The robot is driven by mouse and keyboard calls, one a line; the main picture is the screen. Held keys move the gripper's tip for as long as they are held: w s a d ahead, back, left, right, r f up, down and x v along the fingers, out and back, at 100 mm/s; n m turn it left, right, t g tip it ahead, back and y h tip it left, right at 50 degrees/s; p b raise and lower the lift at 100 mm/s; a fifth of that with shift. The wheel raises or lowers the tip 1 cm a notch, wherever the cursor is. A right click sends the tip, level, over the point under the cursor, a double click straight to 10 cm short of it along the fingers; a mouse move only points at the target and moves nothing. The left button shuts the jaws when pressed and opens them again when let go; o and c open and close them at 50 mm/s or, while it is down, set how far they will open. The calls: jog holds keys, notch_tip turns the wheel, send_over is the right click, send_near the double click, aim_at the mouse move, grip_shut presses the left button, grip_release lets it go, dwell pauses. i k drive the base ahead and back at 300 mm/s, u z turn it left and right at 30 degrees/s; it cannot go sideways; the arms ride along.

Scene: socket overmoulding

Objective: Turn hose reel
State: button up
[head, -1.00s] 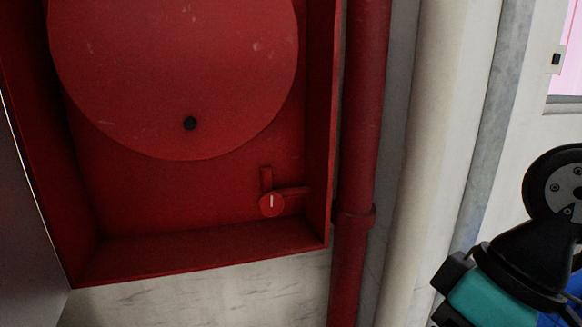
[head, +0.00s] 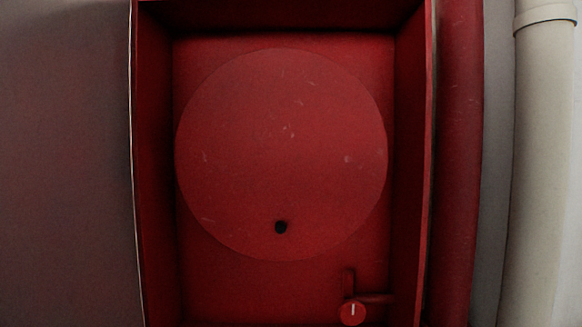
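The hose reel (head: 281,150) is a large red disc inside a red wall cabinet (head: 152,170), in the middle of the head view. A small black knob (head: 281,227) sits on the lower part of the disc, near its bottom edge. My gripper is not in this view, so its state and place cannot be seen.
A small red valve knob (head: 352,313) with a white mark and short red pipes sit at the cabinet's lower right. A red pipe (head: 457,160) and a cream pipe (head: 542,170) run vertically to the right. A grey panel (head: 65,160) fills the left.

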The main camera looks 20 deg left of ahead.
aim_at(281, 154)
jog(key=z, duration=0.75)
jog(key=k, duration=0.9)
jog(key=u, duration=1.35)
jog(key=i, duration=0.5)
jog(key=z, duration=0.05)
